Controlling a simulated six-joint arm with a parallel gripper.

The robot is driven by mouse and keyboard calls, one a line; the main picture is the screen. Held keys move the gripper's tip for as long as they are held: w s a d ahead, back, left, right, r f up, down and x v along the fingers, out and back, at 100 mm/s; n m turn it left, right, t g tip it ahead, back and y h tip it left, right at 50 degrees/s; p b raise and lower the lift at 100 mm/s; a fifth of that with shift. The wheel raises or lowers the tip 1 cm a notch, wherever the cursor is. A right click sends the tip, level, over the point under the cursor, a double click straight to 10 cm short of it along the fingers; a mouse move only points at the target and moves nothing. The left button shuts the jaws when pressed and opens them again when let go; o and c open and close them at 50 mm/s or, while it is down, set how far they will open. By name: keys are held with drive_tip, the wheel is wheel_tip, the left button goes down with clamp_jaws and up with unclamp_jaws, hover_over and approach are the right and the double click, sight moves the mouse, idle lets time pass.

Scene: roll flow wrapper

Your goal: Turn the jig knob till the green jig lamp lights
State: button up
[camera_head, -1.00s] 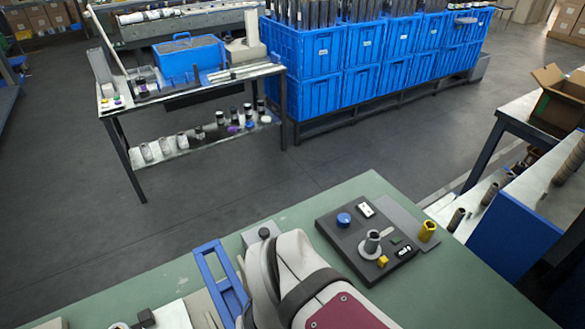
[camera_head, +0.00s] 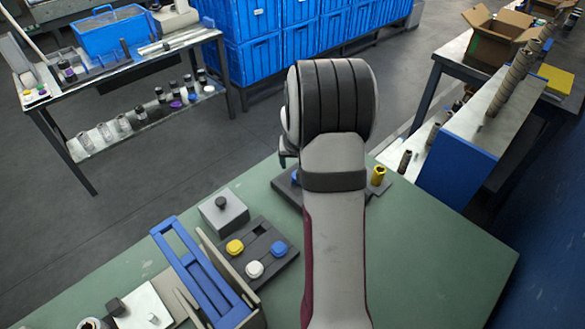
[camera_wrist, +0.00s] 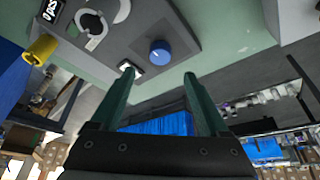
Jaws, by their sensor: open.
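The dark jig board (camera_wrist: 185,20) fills the upper part of the wrist view. A round blue knob (camera_wrist: 160,51) stands on it, just beyond and between my fingertips. In the head view the blue knob (camera_head: 295,177) shows only at the left edge of my arm. My gripper (camera_wrist: 158,76) is open and empty, one finger to each side of the knob's line; contact is not visible. A white rectangular part (camera_wrist: 131,66) sits by the left fingertip. I see no lit green lamp; most of the board is hidden by my arm in the head view.
A yellow cylinder (camera_wrist: 40,48) stands beside the board. On the green table, a panel with yellow, white and blue buttons (camera_head: 258,250), a grey box with a black knob (camera_head: 222,212) and a blue frame (camera_head: 200,275) stand left of my arm. The table's right side is clear.

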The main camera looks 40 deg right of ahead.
drive_tip(key=x, duration=0.8)
clamp_jaws()
